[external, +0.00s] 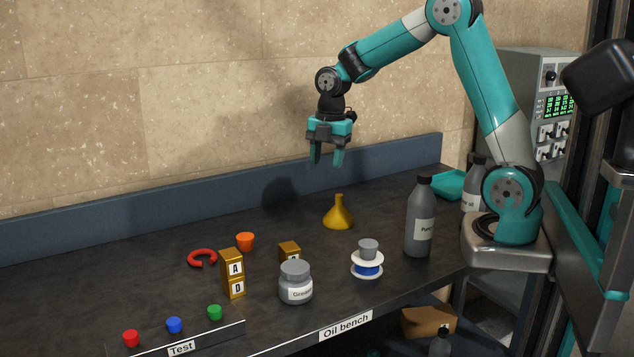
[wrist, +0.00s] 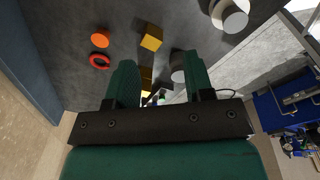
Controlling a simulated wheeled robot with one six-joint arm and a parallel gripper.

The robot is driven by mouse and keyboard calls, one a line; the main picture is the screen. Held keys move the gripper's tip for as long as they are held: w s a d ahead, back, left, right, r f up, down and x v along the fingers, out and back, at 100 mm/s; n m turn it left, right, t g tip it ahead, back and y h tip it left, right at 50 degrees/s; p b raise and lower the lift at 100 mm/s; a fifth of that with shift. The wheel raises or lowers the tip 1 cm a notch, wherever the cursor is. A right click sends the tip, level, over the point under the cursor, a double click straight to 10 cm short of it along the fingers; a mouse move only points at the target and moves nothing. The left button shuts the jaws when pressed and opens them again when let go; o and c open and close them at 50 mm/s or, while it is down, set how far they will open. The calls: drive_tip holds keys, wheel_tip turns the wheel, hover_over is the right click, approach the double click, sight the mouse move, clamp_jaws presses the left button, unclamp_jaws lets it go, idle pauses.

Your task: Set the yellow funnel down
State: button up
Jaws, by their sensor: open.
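The yellow funnel (external: 338,213) stands on the dark bench top (external: 305,215) in the external view, wide end down and spout up. Nothing holds it. My gripper (external: 327,158) is above it and slightly left in the picture, clear of the spout, with its fingers pointing down. In the wrist view my gripper (wrist: 160,88) shows its two teal fingers apart, with no object held between them. I cannot make out the funnel in the wrist view.
Left of the funnel are an orange cup (external: 245,241), a red ring (external: 202,258) and lettered yellow blocks (external: 232,273). A grey jar (external: 295,283), a blue spool (external: 367,262) and a grey bottle (external: 420,218) stand nearer the front and right. A blue back rail (external: 130,220) runs behind.

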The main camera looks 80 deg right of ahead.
drive_tip(key=s+a+r+m+y, duration=0.1)
drive_tip(key=s+a+m, duration=0.15)
drive_tip(key=a, duration=0.45)
drive_tip(key=s+a+r+m, duration=0.1)
drive_tip(key=s+a+r, duration=0.1)
drive_tip(key=s+a, duration=0.3)
drive_tip(key=s+a+r+m+y, duration=0.1)
drive_tip(key=s+a, duration=0.2)
drive_tip(key=a, duration=0.5)
drive_tip(key=s+a+m+y, duration=0.1)
drive_tip(key=s+a+m, duration=0.3)
drive_tip(key=s, duration=0.9)
drive_tip(key=a, duration=0.3)
drive_tip(key=shift+a+m+g+y, duration=0.3)
drive_tip(key=shift+a+m+g, duration=0.05)
drive_tip(key=shift+a+g, duration=0.05)
